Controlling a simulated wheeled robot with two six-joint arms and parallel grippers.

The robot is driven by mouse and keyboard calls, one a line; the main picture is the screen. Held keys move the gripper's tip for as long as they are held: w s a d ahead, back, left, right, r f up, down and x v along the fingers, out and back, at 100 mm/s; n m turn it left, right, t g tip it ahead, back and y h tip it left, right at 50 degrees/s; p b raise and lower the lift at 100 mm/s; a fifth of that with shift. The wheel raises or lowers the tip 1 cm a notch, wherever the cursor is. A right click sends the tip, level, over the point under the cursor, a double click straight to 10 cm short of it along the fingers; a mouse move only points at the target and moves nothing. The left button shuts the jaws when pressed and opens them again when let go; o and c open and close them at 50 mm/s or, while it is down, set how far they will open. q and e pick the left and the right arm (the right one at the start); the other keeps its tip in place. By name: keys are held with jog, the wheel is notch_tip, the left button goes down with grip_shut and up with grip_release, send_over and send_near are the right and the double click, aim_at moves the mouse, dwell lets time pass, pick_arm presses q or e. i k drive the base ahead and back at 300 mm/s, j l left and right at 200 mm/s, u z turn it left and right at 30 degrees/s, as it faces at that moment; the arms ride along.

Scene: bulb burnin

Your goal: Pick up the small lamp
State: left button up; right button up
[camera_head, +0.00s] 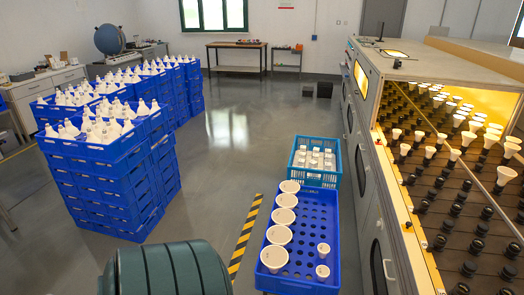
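Two small white lamps stand in the blue perforated tray in front of me: one small lamp (323,249) farther back and another small lamp (322,271) nearer, both toward the tray's right side. Several larger white lamps, such as the nearest large lamp (273,259), stand in a row along the left side of the same blue tray (331,208). The lamps stand face up, and their lower parts are hidden in the tray. Neither of my grippers shows in the picture.
A light blue crate (318,143) of white items stands behind the tray. The burn-in rack (420,140) with lit lamps and dark sockets lines the right. Stacked blue crates (110,185) of bulbs stand left. A yellow-black floor strip (244,240) runs left of the tray; open floor lies beyond.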

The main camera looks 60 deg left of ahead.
aim_at(323, 249)
jog(key=u, duration=1.45)
jog(key=i+j+z, duration=0.55)
jog(key=k+j, duration=0.05)
jog(key=k, duration=0.05)
